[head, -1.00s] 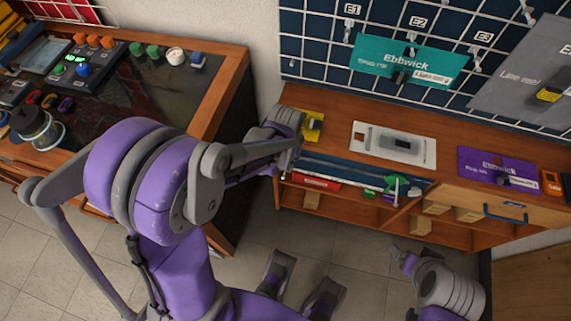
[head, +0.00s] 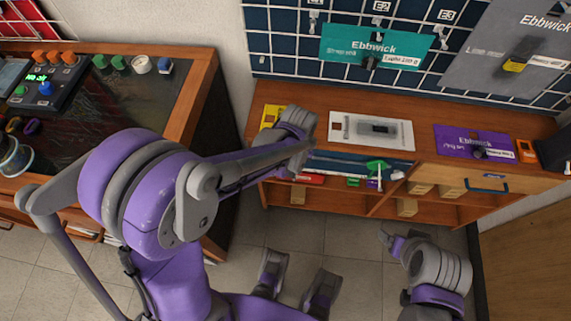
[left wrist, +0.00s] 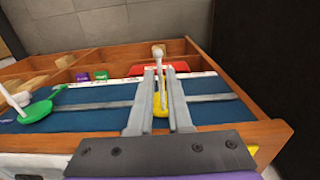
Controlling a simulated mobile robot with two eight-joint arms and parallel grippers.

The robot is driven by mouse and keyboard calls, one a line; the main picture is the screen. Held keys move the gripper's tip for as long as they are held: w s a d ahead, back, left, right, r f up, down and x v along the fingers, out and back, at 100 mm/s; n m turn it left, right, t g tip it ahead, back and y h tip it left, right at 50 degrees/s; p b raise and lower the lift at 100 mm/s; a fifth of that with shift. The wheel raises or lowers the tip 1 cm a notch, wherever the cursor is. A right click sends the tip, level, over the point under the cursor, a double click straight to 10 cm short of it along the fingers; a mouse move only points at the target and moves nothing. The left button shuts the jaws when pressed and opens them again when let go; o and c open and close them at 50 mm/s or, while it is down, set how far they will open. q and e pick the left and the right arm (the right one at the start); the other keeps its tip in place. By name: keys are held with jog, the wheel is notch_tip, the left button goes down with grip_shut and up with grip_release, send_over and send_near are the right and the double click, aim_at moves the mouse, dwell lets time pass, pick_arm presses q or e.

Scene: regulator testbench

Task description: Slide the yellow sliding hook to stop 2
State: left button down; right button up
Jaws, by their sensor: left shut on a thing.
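The yellow sliding hook (left wrist: 161,103) shows between my left gripper's (left wrist: 161,72) two grey fingers in the left wrist view. The fingers are shut on it, and a pale round-topped post rises between them. The hook sits at the grey slot (left wrist: 100,105) of a blue rail panel, which also shows in the head view (head: 340,164). In the head view my left gripper (head: 297,122) is over the panel's left end, and my wrist hides the yellow hook. A green hook (left wrist: 38,110) with a white knob stands farther along. Stop marks are too small to read. My right gripper (head: 390,238) is away from the panel.
On the wooden bench lie a yellow plate (head: 268,116), a white plate (head: 345,131) and a purple plate (head: 450,140). A red thing (left wrist: 139,70) and small coloured blocks lie beyond the panel in the wrist view. A grid wall stands behind the bench.

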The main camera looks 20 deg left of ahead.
pick_arm(q)
jog(key=c, duration=0.8)
grip_release()
jog(key=shift+c, duration=0.2)
notch_tip(320, 180, up, 11)
jog(key=p, duration=0.2)
jog(key=s+a+r+m+t+p, duration=0.2)
jog(key=s+a+r+t+p, duration=0.3)
jog(key=s+r+p, duration=0.3)
jog(key=s+r, duration=0.2)
jog(key=s, duration=0.1)
jog(key=shift+s+a+m, duration=0.3)
